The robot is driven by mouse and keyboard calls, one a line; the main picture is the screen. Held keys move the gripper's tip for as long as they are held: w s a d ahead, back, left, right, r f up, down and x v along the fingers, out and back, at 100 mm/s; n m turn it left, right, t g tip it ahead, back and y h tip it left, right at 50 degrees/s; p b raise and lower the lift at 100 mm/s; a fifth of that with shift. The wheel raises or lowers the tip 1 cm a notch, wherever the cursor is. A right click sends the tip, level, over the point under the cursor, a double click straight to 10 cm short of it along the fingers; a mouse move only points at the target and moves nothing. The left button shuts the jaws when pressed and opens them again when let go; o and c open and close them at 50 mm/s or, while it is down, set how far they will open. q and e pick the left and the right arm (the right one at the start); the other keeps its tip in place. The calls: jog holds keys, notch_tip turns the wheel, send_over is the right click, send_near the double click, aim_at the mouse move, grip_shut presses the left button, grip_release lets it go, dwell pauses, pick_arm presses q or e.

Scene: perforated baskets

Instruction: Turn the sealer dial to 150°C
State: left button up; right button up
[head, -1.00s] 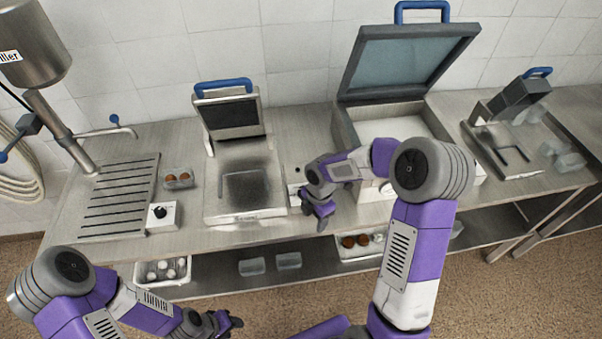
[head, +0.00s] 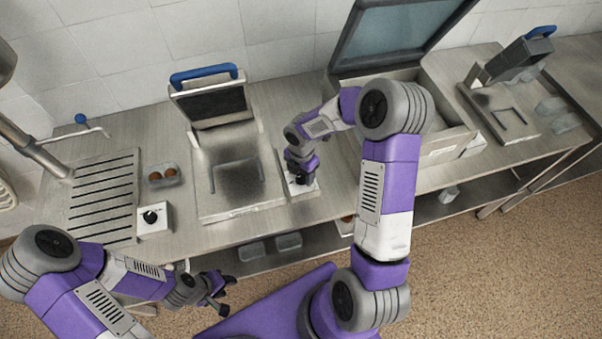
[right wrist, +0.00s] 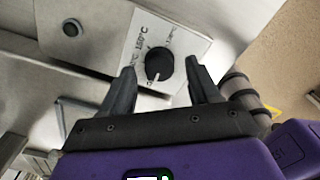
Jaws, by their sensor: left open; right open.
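The sealer dial (right wrist: 160,62) is a round black knob with a white mark on a pale panel (right wrist: 186,40); "150°C" lettering shows beside it in the right wrist view. The white mark points towards the bottom of that picture. My right gripper (right wrist: 161,70) is open, with a finger on either side of the dial; I cannot tell whether they touch it. In the head view my right gripper (head: 301,182) points down over this panel and mostly hides the dial. My left gripper (head: 222,296) is open and empty in front of the counter.
A press with a blue handle (head: 205,73) stands left of the right gripper, and a large open-lidded machine (head: 440,93) behind its right. Another box with a black knob (head: 152,218) is further left, near a small tray (head: 160,178). A grey button (right wrist: 74,27) is beside the dial panel.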

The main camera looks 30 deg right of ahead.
jog(key=shift+f, duration=0.4)
jog(key=c, duration=1)
jog(key=shift+c, duration=0.2)
